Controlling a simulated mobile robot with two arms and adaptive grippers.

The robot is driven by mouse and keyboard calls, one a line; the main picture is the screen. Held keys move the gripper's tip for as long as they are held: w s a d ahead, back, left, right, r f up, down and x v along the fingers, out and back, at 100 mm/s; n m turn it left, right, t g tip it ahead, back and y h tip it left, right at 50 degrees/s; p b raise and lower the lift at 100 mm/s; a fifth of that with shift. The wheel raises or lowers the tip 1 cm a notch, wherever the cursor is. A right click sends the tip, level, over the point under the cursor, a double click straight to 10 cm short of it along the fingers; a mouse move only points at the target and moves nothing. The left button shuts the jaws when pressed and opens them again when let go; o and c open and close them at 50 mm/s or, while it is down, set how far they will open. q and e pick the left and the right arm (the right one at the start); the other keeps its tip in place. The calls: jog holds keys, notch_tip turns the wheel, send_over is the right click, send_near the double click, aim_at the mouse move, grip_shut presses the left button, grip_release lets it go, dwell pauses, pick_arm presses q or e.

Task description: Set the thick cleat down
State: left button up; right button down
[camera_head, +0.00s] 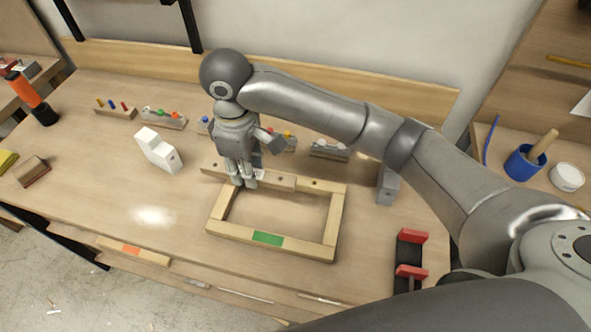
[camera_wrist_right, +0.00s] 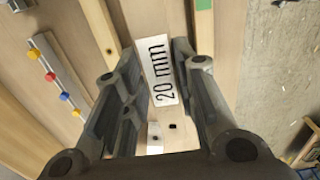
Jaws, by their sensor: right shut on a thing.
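The thick cleat (camera_head: 281,182) is a pale wooden bar with a dark hole. In the head view it lies across the back of a wooden frame (camera_head: 333,222), sticking out past the frame's left corner. My right gripper (camera_head: 245,182) points down and is shut on the cleat. In the right wrist view the cleat's white "20 mm" label (camera_wrist_right: 163,75) shows between the fingers (camera_wrist_right: 155,85). I cannot tell whether the cleat touches the frame's back rail or hangs just above it. My left gripper is not in view.
A white stepped block (camera_head: 158,150) stands left of the frame, and a grey block (camera_head: 388,186) right of it. A red and black holder (camera_head: 409,262) is at front right. Small racks (camera_head: 163,118) line the back. Bench space at left front is clear.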

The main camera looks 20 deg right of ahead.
jog(key=w+d+f, duration=0.1)
jog(key=d+f, duration=0.1)
jog(key=d, duration=0.1)
jog(key=w+d+f+p, duration=0.1)
jog(key=w+d+f, duration=0.1)
jog(key=d, duration=0.1)
jog(key=w+d+f+p, duration=0.1)
jog(key=d+f, duration=0.2)
jog(key=shift+w, duration=0.15)
jog(key=shift+w+d+f, duration=0.2)
jog(key=shift+f, duration=0.25)
jog(key=f, duration=0.1)
jog(key=f+p, duration=0.1)
jog(key=f, duration=0.1)
jog(key=shift+w+d, duration=0.1)
jog(key=shift+d, duration=0.25)
jog(key=shift+f, duration=0.35)
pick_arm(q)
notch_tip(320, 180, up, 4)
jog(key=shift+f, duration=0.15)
pick_arm(e)
jog(key=shift+f, duration=0.15)
jog(key=c, duration=1.2)
grip_release()
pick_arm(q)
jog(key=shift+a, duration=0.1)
pick_arm(e)
jog(key=shift+o, duration=0.2)
